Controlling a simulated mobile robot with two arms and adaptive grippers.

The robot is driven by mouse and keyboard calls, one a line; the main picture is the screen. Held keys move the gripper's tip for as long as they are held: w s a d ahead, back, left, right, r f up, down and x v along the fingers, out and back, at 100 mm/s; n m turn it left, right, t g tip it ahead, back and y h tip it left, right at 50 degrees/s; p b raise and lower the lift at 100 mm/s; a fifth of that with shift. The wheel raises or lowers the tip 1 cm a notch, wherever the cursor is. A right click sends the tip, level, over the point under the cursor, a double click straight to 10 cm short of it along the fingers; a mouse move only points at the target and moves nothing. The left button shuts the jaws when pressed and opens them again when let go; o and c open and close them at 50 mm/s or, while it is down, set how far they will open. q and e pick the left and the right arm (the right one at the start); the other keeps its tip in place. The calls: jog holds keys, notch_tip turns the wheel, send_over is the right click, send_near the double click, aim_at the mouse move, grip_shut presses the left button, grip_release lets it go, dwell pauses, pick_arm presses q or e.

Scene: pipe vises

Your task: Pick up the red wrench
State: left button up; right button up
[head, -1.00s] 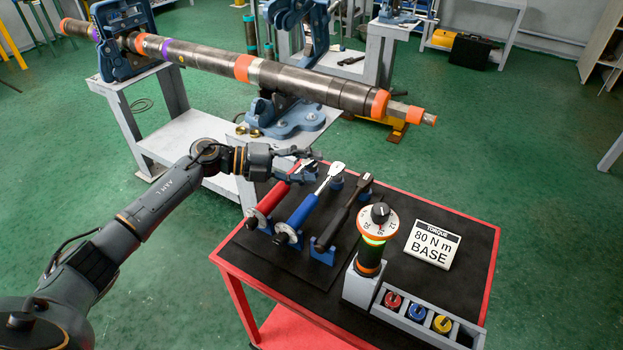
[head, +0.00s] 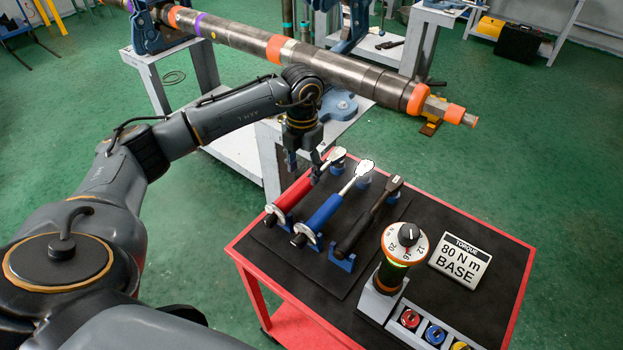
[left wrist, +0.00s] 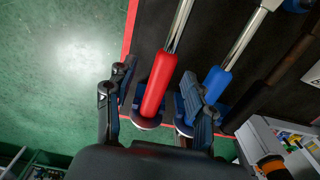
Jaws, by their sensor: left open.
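The red wrench (head: 291,194) lies in a blue holder at the left of the black-topped cart, its silver head toward the back. It also shows in the left wrist view (left wrist: 160,84), upper middle, with its round end near the bottom. My left gripper (head: 309,173) points down above the red wrench, near its head end. In the left wrist view its open fingers (left wrist: 160,100) stand on either side of the red handle, apart from it. The right finger overlaps the blue wrench's end in that picture. My right gripper is not in view.
A blue wrench (head: 325,211) and a black wrench (head: 364,222) lie to the right of the red one. A torque tester (head: 393,262) and an 80 N m sign (head: 460,260) stand farther right on the red-edged cart (head: 478,219). A long pipe (head: 345,72) in vises lies behind.

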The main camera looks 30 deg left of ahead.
aim_at(307, 180)
pick_arm(q)
jog(key=shift+d+f, duration=0.1)
jog(key=shift+f, duration=0.5)
jog(key=f, duration=0.1)
jog(key=f+p, duration=0.1)
jog(key=f, duration=0.2)
jog(key=shift+w+d+f+p, duration=0.2)
jog(key=shift+d+p, duration=0.1)
jog(key=shift+p, duration=0.1)
jog(key=shift+f, duration=0.3)
jog(key=shift+r, duration=0.1)
grip_shut()
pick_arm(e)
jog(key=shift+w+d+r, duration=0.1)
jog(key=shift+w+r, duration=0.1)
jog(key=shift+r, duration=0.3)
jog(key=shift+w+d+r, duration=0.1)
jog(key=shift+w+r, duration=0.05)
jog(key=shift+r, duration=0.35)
